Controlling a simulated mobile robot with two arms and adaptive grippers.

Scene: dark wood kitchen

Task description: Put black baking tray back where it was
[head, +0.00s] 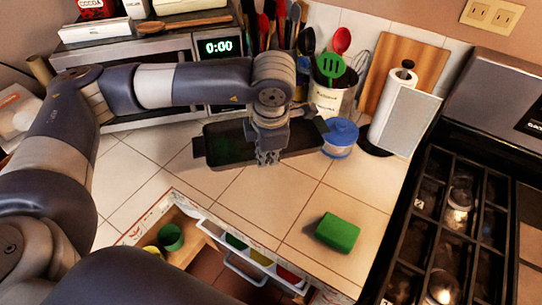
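The black baking tray (226,143) is a long dark rectangle at the back of the tiled counter, in front of the microwave. Its left end and middle show; part of it is hidden behind my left gripper (268,157). That gripper points down in front of the tray's middle, and its fingers overlap the tray's near edge in the picture. I cannot tell whether the fingers touch the tray or are closed on it, nor whether the tray rests fully on the counter. My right gripper is not in view.
A blue-lidded jar (341,136) stands close to the tray's right end. Behind are a utensil crock (331,100) and a paper towel roll (393,105). A green sponge (338,232) lies on the counter, left of the stove (440,220). An open drawer (185,255) is below.

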